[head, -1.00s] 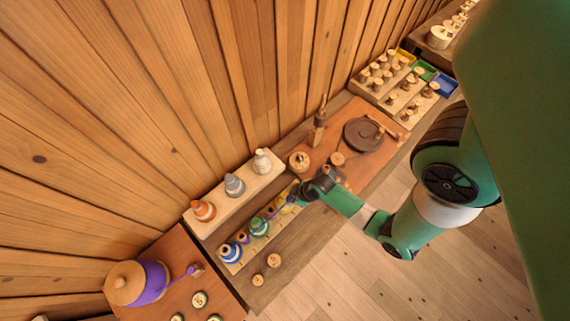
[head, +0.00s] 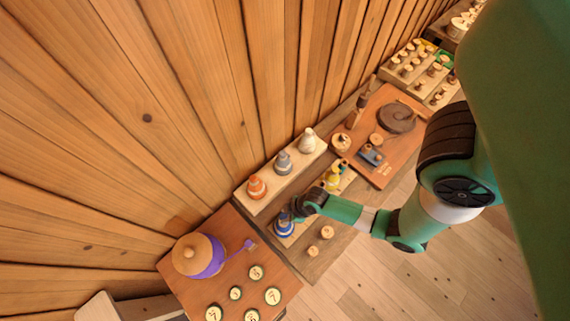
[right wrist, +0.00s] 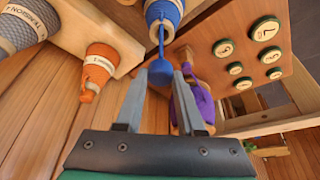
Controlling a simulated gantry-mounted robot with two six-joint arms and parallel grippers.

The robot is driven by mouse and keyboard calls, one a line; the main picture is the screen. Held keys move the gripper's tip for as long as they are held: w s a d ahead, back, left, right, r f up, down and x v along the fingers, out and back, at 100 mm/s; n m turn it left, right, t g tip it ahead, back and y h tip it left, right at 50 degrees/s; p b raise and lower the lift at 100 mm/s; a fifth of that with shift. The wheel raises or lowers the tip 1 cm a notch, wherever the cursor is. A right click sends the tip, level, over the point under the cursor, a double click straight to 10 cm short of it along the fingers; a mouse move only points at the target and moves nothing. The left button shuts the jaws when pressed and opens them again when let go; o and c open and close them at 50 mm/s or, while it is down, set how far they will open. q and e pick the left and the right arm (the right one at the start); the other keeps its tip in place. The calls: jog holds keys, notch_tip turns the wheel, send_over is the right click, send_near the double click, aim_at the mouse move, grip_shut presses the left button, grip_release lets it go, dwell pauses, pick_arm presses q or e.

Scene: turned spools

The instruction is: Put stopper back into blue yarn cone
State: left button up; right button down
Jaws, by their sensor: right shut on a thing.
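The blue yarn cone (head: 283,229) stands on a pale strip of the bench in the head view. In the right wrist view the blue cone (right wrist: 164,12) is at the top edge, partly cut off. A blue stopper (right wrist: 160,74) sits between the fingertips of my right gripper (right wrist: 161,80), which is shut on it. A thin blue cord runs from the stopper to the cone; stopper and cone look apart. In the head view my right gripper (head: 303,207) is close beside the blue cone's upper right and hides what it holds. My left gripper is not in view.
Orange (head: 256,188), grey (head: 283,162) and white (head: 308,143) cones stand on a block behind. A yellow cone (head: 333,178) is right of my gripper. A purple-banded pot (head: 206,260) and several numbered discs (head: 257,272) are at left. Two wooden pegs (head: 326,232) stand in front.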

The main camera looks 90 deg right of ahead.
jog(key=shift+f, duration=0.35)
notch_tip(320, 180, down, 4)
jog(key=b, duration=0.3)
jog(key=shift+f, duration=0.15)
jog(key=shift+s+d, duration=0.1)
